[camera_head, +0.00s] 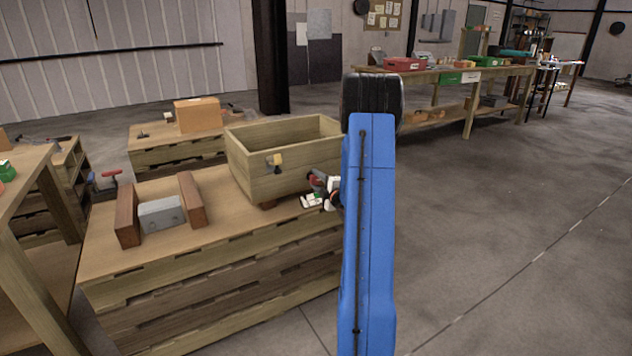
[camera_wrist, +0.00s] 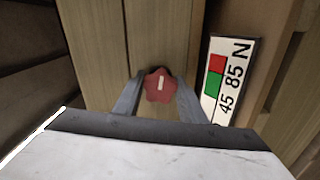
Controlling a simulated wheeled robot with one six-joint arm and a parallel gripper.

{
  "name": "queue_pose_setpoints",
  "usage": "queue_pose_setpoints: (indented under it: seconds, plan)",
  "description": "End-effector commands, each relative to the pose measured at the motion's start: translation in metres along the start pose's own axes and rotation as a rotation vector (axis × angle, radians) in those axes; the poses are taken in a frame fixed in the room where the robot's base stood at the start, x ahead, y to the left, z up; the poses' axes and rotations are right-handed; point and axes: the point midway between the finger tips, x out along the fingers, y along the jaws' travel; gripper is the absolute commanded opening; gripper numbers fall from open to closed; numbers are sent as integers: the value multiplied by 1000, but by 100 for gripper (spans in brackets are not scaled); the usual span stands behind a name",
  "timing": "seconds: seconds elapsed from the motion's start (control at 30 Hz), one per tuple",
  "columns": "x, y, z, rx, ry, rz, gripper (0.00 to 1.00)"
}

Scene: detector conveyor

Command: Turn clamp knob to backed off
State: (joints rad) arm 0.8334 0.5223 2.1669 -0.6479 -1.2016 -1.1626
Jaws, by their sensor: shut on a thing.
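The clamp knob (camera_wrist: 159,90) is red and lobed, with a short white mark that stands nearly upright in the wrist view. My gripper (camera_wrist: 159,80) is shut on it, one grey finger on each side. In the head view my gripper (camera_head: 323,183) is at the right end of the wooden bench, by the wooden box, partly hidden by my blue arm. A white label plate (camera_wrist: 229,80) with a red and a green square and the marks 45, 85 and N is right of the knob. Any pointer on it is not visible.
Open floor (camera_head: 500,220) lies to the right.

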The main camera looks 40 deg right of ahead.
Motion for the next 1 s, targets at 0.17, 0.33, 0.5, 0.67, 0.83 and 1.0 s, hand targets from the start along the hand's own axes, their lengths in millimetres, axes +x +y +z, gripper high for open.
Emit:
queue_pose_setpoints:
  seconds: [0.17, 0.33, 0.5, 0.67, 0.83, 1.0]
  plan:
    - [-2, -3, 0, -84, -2, -6, 15]
    - [-2, -3, 0, -132, -2, -6, 15]
    - [-2, -3, 0, -152, -2, -6, 15]
    - [-2, -3, 0, -156, -2, -6, 15]
    - [-2, -3, 0, -155, -1, -6, 15]
    - [-1, -2, 0, -155, -1, -5, 56]
